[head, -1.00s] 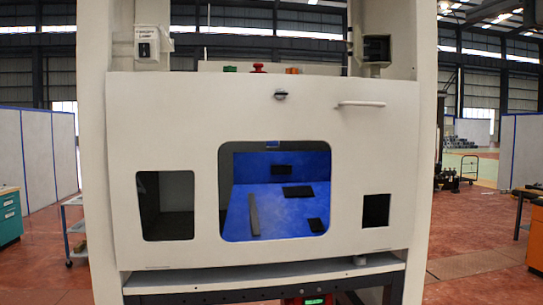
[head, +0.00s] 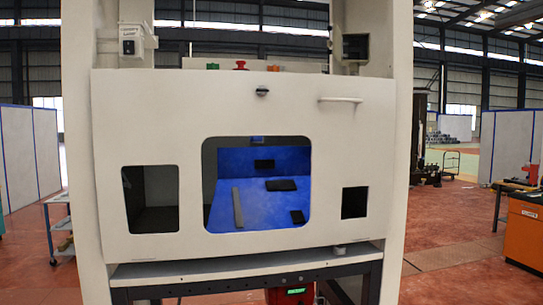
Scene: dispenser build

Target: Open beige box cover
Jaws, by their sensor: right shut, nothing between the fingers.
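The beige box cover (head: 250,120) is the large pale front panel of the machine in the head view. It hangs down across the front and looks closed. It has a dark window at left, a large rounded window in the middle and a small square one at right. A pale bar handle (head: 340,99) sits near its upper right, and a small dark latch-like part (head: 262,91) is at its top middle. Blue surfaces (head: 275,207) with several black pieces show through the middle window. Neither of my grippers can be made out in this view.
Pale posts flank the cover, with a small switch box (head: 131,40) on the left one and a dark open box (head: 355,47) on the right one. A pale ledge (head: 240,264) lies below. An orange cabinet (head: 524,232) stands at right. The floor between is clear.

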